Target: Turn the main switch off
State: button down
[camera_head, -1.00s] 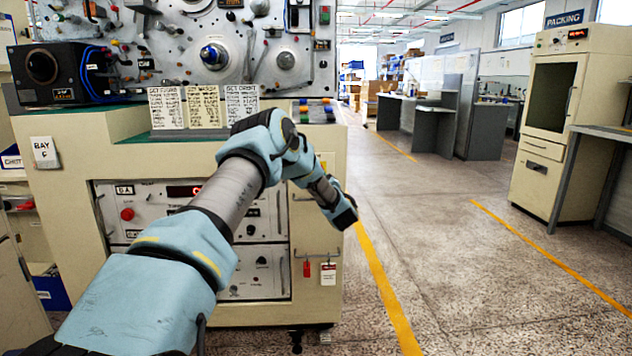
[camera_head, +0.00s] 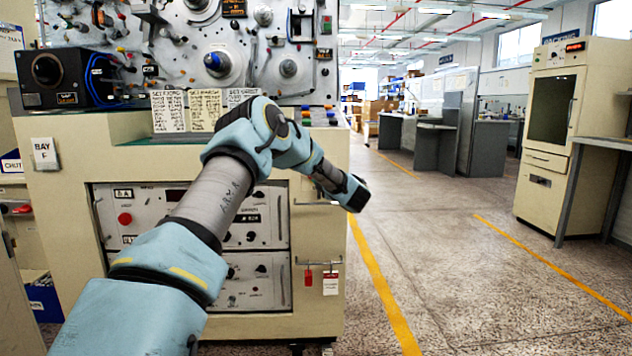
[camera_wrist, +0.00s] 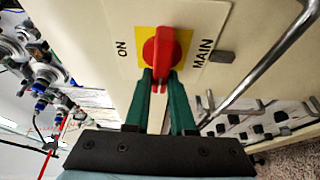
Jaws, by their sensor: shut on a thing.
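The main switch (camera_wrist: 160,45) is a red rotary handle on a yellow plate (camera_wrist: 184,38), set in a cream panel, in the wrist view. The word ON is printed left of it and MAIN right of it. The handle bar lies nearly upright in that picture. My gripper (camera_wrist: 162,77) has its two green fingers on either side of the bar's lower end and is shut on it. In the head view the wrist end of my arm (camera_head: 356,194) is by the right edge of the winding machine (camera_head: 320,250). The switch and fingertips are hidden there.
A metal bar handle (camera_wrist: 270,65) runs close right of the switch, with a small grey block (camera_wrist: 222,56) between. Spindles (camera_head: 216,60) stand on the machine's upper panel. Red and white tags (camera_head: 330,283) hang below my wrist. The floor to the right is open.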

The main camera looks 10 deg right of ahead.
jog(key=shift+f+n, duration=0.1)
jog(key=shift+n, duration=0.2)
jog(key=c, duration=0.8)
grip_release()
jog(key=shift+o, duration=0.2)
jog(key=v, duration=1)
jog(key=shift+s, duration=0.4)
